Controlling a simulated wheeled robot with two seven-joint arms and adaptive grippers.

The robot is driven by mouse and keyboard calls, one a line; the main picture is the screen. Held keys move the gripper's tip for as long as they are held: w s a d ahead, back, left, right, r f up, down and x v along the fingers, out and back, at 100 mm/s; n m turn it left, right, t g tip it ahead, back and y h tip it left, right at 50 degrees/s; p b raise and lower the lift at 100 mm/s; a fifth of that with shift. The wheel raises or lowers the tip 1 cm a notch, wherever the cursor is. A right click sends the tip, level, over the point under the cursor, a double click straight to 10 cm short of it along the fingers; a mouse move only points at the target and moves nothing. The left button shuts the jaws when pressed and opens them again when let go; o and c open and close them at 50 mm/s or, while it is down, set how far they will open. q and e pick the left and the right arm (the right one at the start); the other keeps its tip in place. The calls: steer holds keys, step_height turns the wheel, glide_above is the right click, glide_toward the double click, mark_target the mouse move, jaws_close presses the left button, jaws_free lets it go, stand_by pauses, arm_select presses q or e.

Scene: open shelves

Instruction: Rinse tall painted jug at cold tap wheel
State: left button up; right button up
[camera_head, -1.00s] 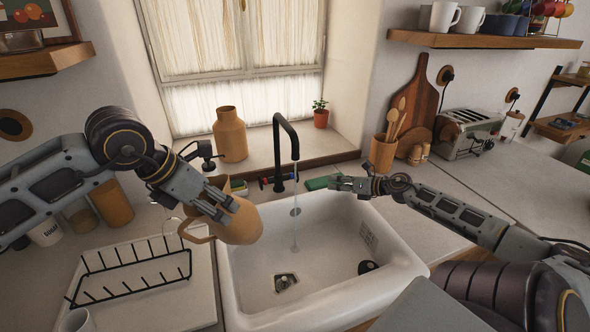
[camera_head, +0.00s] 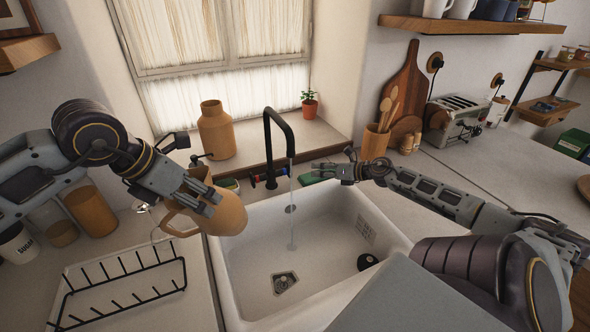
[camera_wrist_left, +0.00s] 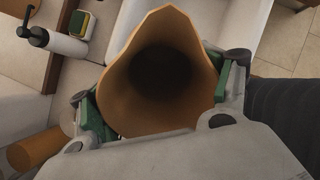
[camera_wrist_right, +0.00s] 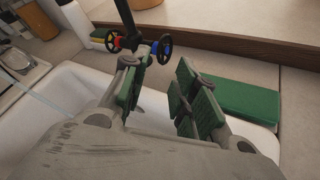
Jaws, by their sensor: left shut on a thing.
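The tall jug (camera_head: 228,215) is plain orange-tan with a handle and a spout. My left gripper (camera_head: 208,202) is shut on it and holds it tilted over the sink's left edge. The left wrist view looks into its open mouth (camera_wrist_left: 165,75). The black tap (camera_head: 268,140) runs a thin stream of water into the sink, to the right of the jug. The tap has a red wheel (camera_wrist_right: 115,41) and a blue wheel (camera_wrist_right: 164,47). My right gripper (camera_wrist_right: 160,95) is open and empty, just in front of the wheels and above the sink's back rim.
A green block (camera_wrist_right: 238,102) lies behind the sink by my right gripper. A tan vase (camera_head: 216,132) and a potted plant (camera_head: 309,104) stand on the sill. A utensil pot (camera_head: 374,142) stands right.

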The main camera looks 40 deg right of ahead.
mark_target(286, 171)
steer(key=shift+w, duration=0.1)
